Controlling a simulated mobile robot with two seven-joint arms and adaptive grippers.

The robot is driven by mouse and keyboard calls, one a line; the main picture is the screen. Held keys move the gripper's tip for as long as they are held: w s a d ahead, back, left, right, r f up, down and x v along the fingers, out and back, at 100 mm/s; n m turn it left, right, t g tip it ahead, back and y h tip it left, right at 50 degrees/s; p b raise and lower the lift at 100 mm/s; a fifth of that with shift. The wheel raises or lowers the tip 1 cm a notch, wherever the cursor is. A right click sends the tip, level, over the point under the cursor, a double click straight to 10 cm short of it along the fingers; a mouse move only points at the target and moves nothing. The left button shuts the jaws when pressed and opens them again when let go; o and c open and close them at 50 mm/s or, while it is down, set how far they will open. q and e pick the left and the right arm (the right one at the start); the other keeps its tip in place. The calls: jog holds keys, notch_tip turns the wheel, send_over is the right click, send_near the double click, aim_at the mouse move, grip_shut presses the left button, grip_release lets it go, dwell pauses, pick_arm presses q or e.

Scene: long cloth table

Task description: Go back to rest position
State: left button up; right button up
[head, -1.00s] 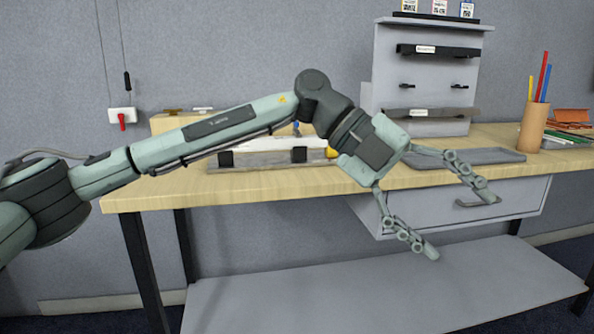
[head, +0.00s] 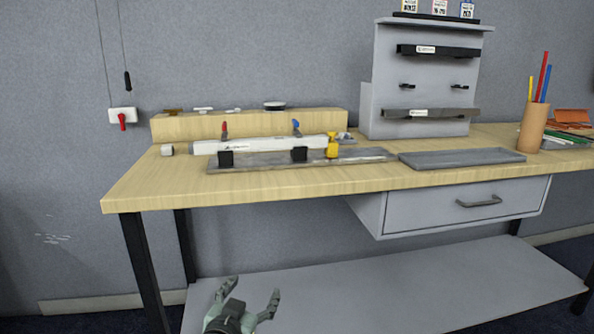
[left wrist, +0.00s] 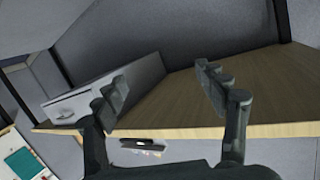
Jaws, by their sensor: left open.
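My left gripper (head: 250,296) is low in the head view, in front of the grey lower shelf (head: 390,290). Its two fingers are spread apart with nothing between them. In the left wrist view the open fingers of the left gripper (left wrist: 165,95) also show empty, with the wooden table (left wrist: 270,90) beyond them. In the head view the wooden table (head: 150,195) stands clear above and behind the gripper. My right gripper is in neither view.
A long white device with red and blue clips (head: 270,144) lies on a grey base on the table. A grey tray (head: 462,158), a pencil cup (head: 531,127) and a grey rack (head: 420,80) stand to the right. A drawer (head: 470,205) hangs below the tabletop.

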pick_arm(q)
jog(key=s+a+f+n+g+y, duration=0.1)
jog(key=s+a+f+g, duration=0.2)
jog(key=s+a+f, duration=0.4)
jog(key=s+a+f+n+g+y, duration=0.1)
jog(key=s+a+f+g+y, duration=0.1)
jog(key=s+f, duration=0.45)
jog(key=s+a+f+g, duration=0.3)
jog(key=s+f, duration=0.3)
jog(key=s, duration=0.3)
jog(key=s+a+f+g+y, duration=0.1)
jog(key=s+a+f+g, duration=0.3)
jog(key=s, duration=0.5)
notch_tip(320, 180, down, 2)
jog(key=shift+s+a+f+n, duration=0.1)
jog(key=shift+s+a+n, duration=0.2)
jog(key=shift+a, duration=0.45)
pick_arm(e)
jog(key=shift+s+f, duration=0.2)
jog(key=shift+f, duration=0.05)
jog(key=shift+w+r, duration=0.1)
